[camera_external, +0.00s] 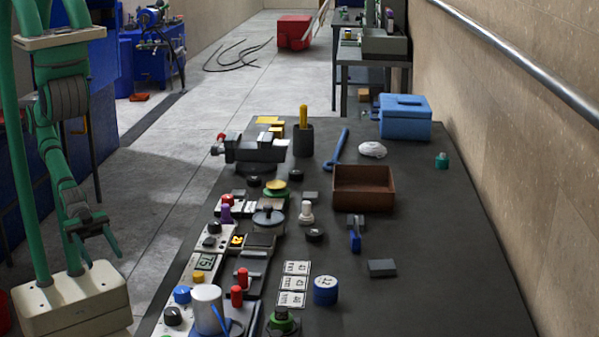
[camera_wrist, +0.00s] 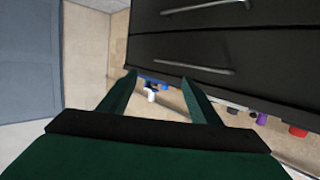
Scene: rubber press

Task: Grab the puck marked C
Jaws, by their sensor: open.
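I cannot read a letter C on any puck. Small dark round pieces lie on the dark bench, one (camera_external: 314,236) near its middle and others (camera_external: 254,181) (camera_external: 296,175) farther back. A blue round stack marked 12 (camera_external: 325,290) stands near the front. My gripper (camera_external: 100,252) is at the left, off the bench and well apart from these pieces, with its fingers pointing down. In the wrist view my gripper (camera_wrist: 158,78) has its two green fingers spread with nothing held between them.
The bench (camera_external: 420,300) holds a control panel row (camera_external: 205,238), a vise (camera_external: 255,148), a brown open tray (camera_external: 363,190) and a blue box (camera_external: 404,116). Its front right is mostly clear. Dark drawers (camera_wrist: 220,50) fill the upper right of the wrist view.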

